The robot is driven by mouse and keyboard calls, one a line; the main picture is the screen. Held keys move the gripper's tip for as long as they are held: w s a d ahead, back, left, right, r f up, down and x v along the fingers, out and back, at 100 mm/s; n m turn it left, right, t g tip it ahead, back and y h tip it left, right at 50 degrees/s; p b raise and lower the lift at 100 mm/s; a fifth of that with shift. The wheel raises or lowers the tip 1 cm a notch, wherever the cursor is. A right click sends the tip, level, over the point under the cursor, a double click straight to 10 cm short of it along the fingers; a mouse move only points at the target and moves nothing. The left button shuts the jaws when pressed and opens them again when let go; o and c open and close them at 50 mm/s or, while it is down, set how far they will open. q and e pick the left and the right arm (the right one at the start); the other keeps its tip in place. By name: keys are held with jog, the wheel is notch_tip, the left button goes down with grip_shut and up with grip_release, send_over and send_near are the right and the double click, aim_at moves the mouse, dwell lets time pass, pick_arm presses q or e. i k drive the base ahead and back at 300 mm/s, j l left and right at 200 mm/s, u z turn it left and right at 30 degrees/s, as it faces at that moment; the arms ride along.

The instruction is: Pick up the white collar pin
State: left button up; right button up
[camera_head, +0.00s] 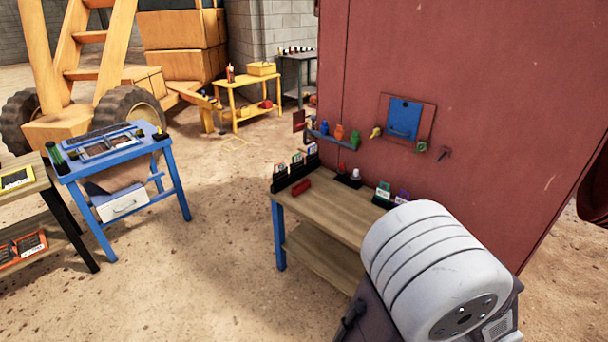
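A small white-topped object (355,175) stands on a dark base on the wooden-topped workbench (335,218), against the large red panel. It may be the white collar pin, but it is too small to tell. No other white pin can be made out. Neither of my grippers is in view. A white ribbed part at the lower right looks like a link of my own arm and hides the bench's right end.
A red block (301,187) and dark card racks (295,173) are on the workbench. A rail with coloured items (338,137) and a blue plate (404,118) are on the red panel (480,90). A blue table (110,150) stands left. Sandy floor between is clear.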

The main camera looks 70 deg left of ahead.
aim_at(355, 176)
jog(key=u, duration=0.4)
jog(key=j+u, duration=0.1)
jog(key=u, duration=0.35)
jog(key=j+u, duration=0.1)
jog(key=u, duration=0.7)
jog(key=j+u, duration=0.1)
jog(key=u, duration=0.35)
jog(key=z, duration=1.9)
jog(key=u, duration=1.85)
jog(key=i+j, duration=0.1)
jog(key=j, duration=0.4)
jog(key=i+j+z, duration=0.1)
jog(key=j, duration=0.4)
jog(key=i+j, duration=0.1)
jog(key=j, duration=0.4)
jog(key=i+j+z, duration=0.15)
jog(key=i+j, duration=0.4)
jog(key=i, duration=0.25)
jog(key=i+j+z, duration=0.15)
jog(key=i+j, duration=0.55)
jog(key=i, duration=0.05)
